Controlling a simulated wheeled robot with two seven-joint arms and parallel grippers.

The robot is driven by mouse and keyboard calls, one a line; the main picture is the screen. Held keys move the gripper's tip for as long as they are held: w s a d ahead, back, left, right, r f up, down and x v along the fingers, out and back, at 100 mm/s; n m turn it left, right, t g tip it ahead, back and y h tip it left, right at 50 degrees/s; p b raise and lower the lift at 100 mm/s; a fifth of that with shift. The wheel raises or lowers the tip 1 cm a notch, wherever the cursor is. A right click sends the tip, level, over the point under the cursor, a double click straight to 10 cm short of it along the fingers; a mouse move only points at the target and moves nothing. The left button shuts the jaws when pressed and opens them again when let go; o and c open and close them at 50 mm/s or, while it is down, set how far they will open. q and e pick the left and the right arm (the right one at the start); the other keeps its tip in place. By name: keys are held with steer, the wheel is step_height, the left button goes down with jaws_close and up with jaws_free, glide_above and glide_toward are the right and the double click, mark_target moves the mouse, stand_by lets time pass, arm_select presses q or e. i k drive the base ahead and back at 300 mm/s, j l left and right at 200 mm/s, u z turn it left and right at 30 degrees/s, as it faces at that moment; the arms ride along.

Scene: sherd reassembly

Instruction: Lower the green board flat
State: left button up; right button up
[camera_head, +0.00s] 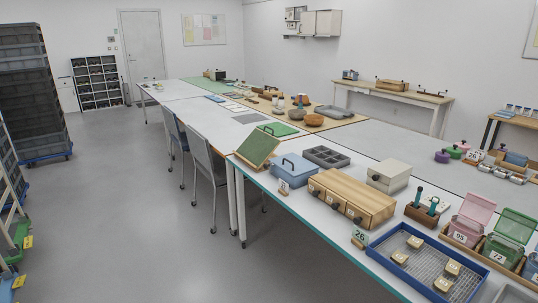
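The green board (259,147) stands tilted near the left edge of the long table, with a light wooden-coloured rim around its green face. It leans up at a slant, its upper edge towards the back right. What props it from behind is hidden. Another flat green item (277,130) with a dark handle lies just behind it. Neither of my grippers shows in this view.
A blue lidded box (293,170) stands close right of the board, with a grey compartment tray (326,156) behind it. A wooden drawer unit (352,197) and a blue-rimmed mesh tray (428,262) are nearer. Chairs (207,165) stand left of the table; the floor (130,190) is clear.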

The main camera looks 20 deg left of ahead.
mark_target(258, 147)
steer(key=i+j, duration=0.7)
